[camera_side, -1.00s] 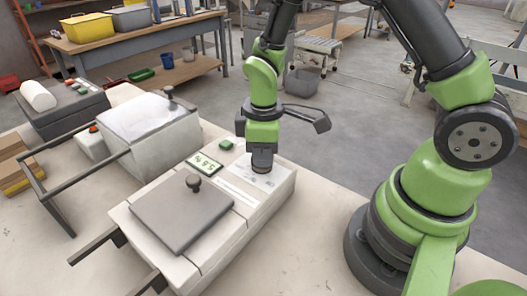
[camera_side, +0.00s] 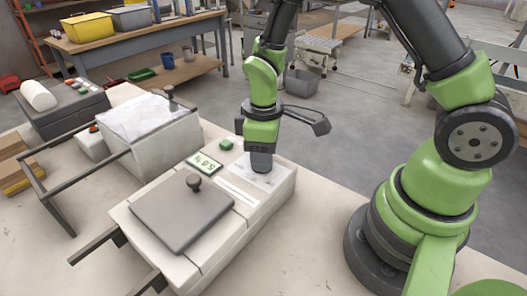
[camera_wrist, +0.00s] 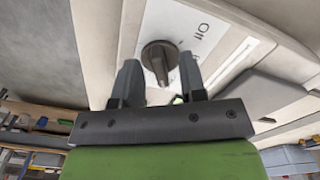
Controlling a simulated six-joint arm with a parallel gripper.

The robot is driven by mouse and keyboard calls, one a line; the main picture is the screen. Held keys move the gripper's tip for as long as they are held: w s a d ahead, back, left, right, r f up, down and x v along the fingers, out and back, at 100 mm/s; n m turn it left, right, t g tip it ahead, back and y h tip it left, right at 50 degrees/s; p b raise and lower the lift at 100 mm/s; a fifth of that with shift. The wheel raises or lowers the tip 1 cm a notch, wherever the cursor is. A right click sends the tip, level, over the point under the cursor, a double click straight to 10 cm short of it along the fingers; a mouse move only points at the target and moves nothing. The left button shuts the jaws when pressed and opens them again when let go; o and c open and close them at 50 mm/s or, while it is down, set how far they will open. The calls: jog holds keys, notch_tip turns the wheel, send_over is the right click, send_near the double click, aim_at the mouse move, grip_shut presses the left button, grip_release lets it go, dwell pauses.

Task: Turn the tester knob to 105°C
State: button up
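The tester (camera_side: 238,222) is a pale box on the table with a grey lid. Its display (camera_side: 204,164) is lit green, but its small, tilted digits are hard to read. The dark, round tester knob (camera_wrist: 160,58) with a raised ridge shows between my fingertips in the wrist view, on a white panel with partly hidden printed marks. In the side view my gripper (camera_side: 262,163) points straight down at the panel and hides the knob.
A green button (camera_side: 226,144) sits beside the display. A black lid handle (camera_side: 193,182) stands on the tester's lid. A bag-topped pale machine (camera_side: 150,120) with a dark frame stands to the left. Bare table lies between the tester and my base.

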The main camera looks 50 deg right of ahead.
notch_tip(320, 180, up, 9)
jog(key=shift+r, duration=0.5)
jog(key=s+r+m+t+y, duration=0.2)
jog(key=s+r+m+t, duration=0.5)
jog(key=s+r, duration=0.5)
jog(key=s+m, duration=0.1)
jog(key=m, duration=0.1)
jog(key=shift+a+r+m, duration=0.15)
jog(key=shift+r+m, duration=0.1)
jog(key=shift+m, duration=0.15)
jog(key=shift+s, duration=0.1)
dwell(1.3)
